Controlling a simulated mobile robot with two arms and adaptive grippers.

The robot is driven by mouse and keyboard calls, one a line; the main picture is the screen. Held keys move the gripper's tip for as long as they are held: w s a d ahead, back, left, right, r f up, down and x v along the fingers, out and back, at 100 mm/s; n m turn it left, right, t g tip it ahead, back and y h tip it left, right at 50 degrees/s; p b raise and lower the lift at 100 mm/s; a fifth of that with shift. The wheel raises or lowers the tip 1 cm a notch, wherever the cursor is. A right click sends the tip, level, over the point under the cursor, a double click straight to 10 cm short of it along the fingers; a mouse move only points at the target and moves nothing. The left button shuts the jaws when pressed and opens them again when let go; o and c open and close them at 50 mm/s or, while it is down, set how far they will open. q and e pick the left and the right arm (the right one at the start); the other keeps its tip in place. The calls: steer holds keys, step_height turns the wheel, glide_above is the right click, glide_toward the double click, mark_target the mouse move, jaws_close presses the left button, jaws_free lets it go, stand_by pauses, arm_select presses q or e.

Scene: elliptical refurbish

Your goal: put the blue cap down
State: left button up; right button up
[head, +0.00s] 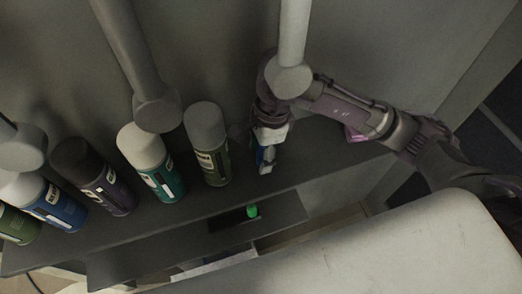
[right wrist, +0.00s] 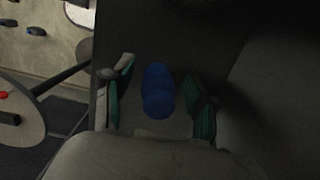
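In the right wrist view a blue cap (right wrist: 158,92) lies between the two fingers of my right gripper (right wrist: 160,103). Dark gaps show on both sides of the cap, so the fingers look open and apart from it. In the head view my right gripper (head: 266,152) reaches down at the right end of the row of spray cans, close over the grey shelf. A small patch of blue shows at its fingers; most of the cap is hidden there. I cannot tell exactly how the cap meets the surface below. My left gripper is not in view.
Several spray cans stand on the shelf (head: 235,192), the nearest a grey-topped green can (head: 207,145) just left of my gripper. A teal can (head: 150,160) and a purple can (head: 93,175) stand further left. A green cap (head: 252,211) sits on a lower ledge.

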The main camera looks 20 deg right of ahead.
steer(key=shift+r, duration=0.15)
steer(key=shift+r, duration=0.15)
step_height(320, 180, up, 12)
steer(key=d+b, duration=0.2)
steer(key=b, duration=0.1)
steer(key=shift+f, duration=0.2)
steer(key=shift+f, duration=0.1)
